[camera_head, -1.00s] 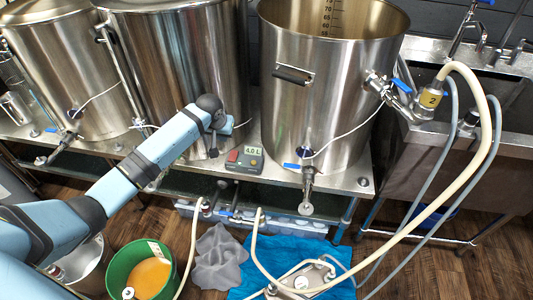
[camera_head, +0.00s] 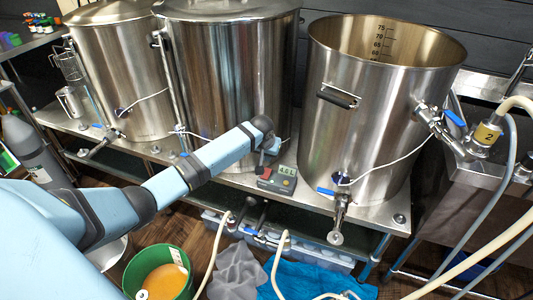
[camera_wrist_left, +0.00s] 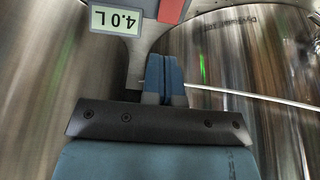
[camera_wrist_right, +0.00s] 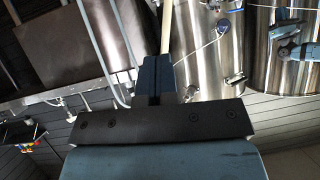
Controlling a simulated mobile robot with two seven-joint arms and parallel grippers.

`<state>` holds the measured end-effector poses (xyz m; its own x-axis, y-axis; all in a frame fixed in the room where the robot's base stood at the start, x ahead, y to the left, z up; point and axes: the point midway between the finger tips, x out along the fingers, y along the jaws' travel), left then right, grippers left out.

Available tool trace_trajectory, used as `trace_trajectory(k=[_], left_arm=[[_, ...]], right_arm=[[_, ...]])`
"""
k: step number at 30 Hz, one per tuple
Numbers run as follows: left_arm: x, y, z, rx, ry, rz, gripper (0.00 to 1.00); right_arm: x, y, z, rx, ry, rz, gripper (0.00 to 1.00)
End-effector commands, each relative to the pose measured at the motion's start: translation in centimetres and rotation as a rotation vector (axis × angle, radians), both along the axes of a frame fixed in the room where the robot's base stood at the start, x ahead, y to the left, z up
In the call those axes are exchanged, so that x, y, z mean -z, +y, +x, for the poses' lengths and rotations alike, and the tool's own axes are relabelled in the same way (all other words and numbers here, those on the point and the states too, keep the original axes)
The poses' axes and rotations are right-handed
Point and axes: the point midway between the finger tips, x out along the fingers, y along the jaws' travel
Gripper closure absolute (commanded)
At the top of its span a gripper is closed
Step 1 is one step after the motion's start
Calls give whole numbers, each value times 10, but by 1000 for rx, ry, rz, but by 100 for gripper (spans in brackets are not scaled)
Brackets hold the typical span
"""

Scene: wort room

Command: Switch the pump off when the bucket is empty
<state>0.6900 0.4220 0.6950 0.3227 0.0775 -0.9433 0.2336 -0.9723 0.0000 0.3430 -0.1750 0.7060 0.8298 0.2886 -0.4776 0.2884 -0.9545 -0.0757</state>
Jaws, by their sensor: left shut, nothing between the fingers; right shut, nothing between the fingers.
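The green bucket (camera_head: 131,272) stands on the floor at the lower left of the head view and holds amber liquid (camera_head: 165,284). A small grey control box (camera_head: 277,183) with a red switch sits on the steel bench's front edge. Its display (camera_wrist_left: 117,20) reads 4.0 L in the left wrist view; the red switch (camera_wrist_left: 172,9) is partly cut off at the top. My left gripper (camera_head: 266,160) is shut and empty, just above and behind the box; its fingers (camera_wrist_left: 164,62) point towards it, contact unclear. My right gripper (camera_wrist_right: 155,62) is shut and empty, away from the box.
Tall steel kettles (camera_head: 228,70) stand close behind the box. The open kettle (camera_head: 352,120) with a blue-handled valve is to its right. A cream hose (camera_head: 213,255) rises by the bucket. Grey (camera_head: 237,272) and blue (camera_head: 310,280) cloths lie on the floor.

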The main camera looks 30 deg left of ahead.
Motion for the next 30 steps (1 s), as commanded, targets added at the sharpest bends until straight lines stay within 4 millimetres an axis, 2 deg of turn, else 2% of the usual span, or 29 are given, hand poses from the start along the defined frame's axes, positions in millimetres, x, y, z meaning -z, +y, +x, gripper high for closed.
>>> trace_trajectory(k=[1, 6, 12, 26, 30], left_arm=[[15, 1, 4, -1, 1, 0, 100], [46, 3, 13, -1, 1, -1, 100], [68, 4, 16, 0, 0, 0, 100], [73, 4, 17, 0, -1, 0, 100], [74, 4, 18, -1, 3, -1, 100]], right_arm=[[4, 1, 0, -1, -5, 5, 100], [0, 4, 1, -6, -26, 24, 100], [-4, 6, 2, -11, -43, 37, 100], [-6, 6, 2, -15, -51, 37, 100], [-17, 5, 3, -14, -49, 30, 100]])
